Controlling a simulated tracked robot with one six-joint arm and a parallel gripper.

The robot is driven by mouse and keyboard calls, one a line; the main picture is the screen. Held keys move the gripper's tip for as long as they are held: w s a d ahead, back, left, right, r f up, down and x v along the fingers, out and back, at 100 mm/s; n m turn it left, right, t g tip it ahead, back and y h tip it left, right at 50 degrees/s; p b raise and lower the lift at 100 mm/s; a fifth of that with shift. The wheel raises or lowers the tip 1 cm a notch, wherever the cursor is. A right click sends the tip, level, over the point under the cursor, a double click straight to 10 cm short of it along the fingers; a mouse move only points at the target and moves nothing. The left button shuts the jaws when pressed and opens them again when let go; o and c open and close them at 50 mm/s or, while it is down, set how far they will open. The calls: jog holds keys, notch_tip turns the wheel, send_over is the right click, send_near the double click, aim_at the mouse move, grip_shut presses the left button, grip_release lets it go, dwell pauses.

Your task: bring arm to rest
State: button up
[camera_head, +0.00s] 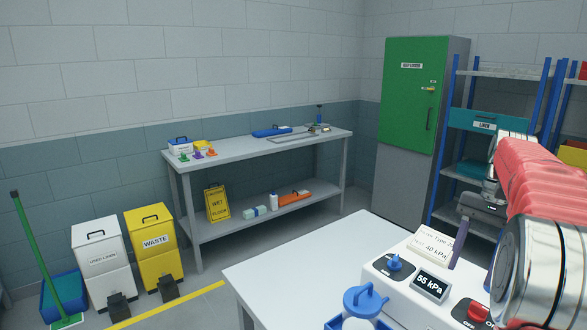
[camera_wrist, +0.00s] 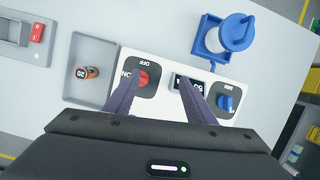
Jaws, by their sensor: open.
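My gripper (camera_wrist: 160,80) is open and empty, its two dark purple fingers apart above the white control panel (camera_wrist: 215,62) in the wrist view. The red ON/OFF knob (camera_wrist: 143,79) shows between the fingers, nearer the left one. The display (camera_wrist: 189,84) is partly covered by the right finger, and the blue knob (camera_wrist: 225,102) lies right of it. In the head view my arm, in a red sleeve, reaches in from the right. One finger stands over the panel near the display (camera_head: 430,286), which reads 55 kPa. Contact with the panel cannot be told.
A blue lidded pot (camera_head: 362,302) stands beside the panel on the white table (camera_head: 290,262). A grey tray (camera_wrist: 90,46) holds a small orange item marked 20. A green locker (camera_head: 407,95) and blue shelving stand behind. A workbench (camera_head: 270,147) and bins line the wall.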

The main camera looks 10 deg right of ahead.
jog(key=a+r+n+t+h, duration=0.1)
jog(key=a+r+n+h, duration=0.15)
jog(key=a, duration=0.75)
jog(key=s+a+f+n+t, duration=0.3)
jog(key=s+a, duration=0.4)
jog(key=a, duration=0.4)
jog(key=s+a+f+n+t, duration=0.3)
jog(key=s+a+f+n, duration=0.2)
jog(key=a, duration=0.5)
jog(key=shift+s+a+f, duration=0.35)
jog(key=shift+s+a, duration=0.05)
jog(key=shift+s, duration=0.55)
